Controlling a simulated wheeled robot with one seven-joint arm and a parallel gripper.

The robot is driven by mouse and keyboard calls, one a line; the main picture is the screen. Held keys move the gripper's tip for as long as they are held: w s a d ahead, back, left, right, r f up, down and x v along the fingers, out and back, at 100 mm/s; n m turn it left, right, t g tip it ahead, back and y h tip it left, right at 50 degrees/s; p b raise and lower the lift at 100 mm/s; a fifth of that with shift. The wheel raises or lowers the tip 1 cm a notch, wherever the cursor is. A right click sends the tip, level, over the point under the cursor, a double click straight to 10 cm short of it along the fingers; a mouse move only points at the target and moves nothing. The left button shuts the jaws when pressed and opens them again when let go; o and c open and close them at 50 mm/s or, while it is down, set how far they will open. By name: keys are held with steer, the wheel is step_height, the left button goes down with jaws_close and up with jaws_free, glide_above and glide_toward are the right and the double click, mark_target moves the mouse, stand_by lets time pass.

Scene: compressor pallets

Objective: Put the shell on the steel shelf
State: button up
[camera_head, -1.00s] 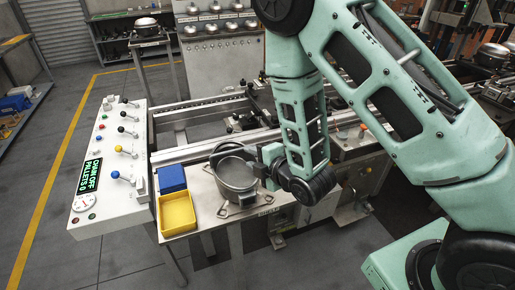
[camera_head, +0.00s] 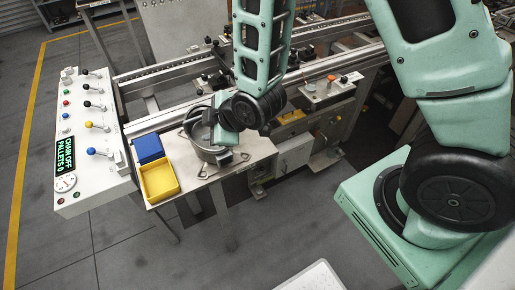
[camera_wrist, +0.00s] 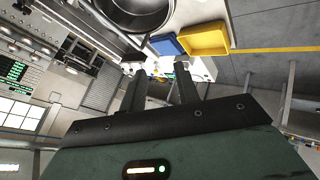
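The shell (camera_head: 203,141), a dark grey open pot-like housing, stands upright on the light metal table. My gripper (camera_head: 228,160) is at its right front side and hides part of it. In the wrist view the shell (camera_wrist: 138,12) lies at the top edge, partly cut off, beyond the fingertips. My gripper's two fingers (camera_wrist: 161,72) are apart, with nothing seen between them. Whether a finger touches the shell I cannot tell. A metal rack (camera_head: 66,12) shows at the top left, mostly cut off; I cannot tell if it is the steel shelf.
A blue bin (camera_head: 149,149) and a yellow bin (camera_head: 159,181) stand left of the shell. The control panel (camera_head: 85,140) with levers is further left. The conveyor rails (camera_head: 165,118) run behind the table (camera_head: 212,185). Open floor (camera_head: 110,245) lies in front.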

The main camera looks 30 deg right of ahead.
steer(key=s+r+m+g+h, duration=0.1)
steer(key=s+r+m+g, duration=0.1)
steer(key=s+r, duration=0.2)
steer(key=s+r+m+g+h, duration=0.1)
steer(key=s+r, duration=0.4)
steer(key=s, duration=0.6)
steer(key=s+d+r+m+g+h, duration=0.1)
steer(key=s+r+m+g, duration=0.2)
steer(key=s, duration=0.4)
steer(key=shift+s+r+g, duration=0.15)
steer(key=shift+r+g, duration=0.55)
steer(key=shift+g, duration=0.3)
steer(key=shift+d, duration=0.1)
step_height(320, 180, down, 3)
steer(key=b, duration=0.2)
steer(key=shift+r+b, duration=0.15)
steer(key=shift+b, duration=0.2)
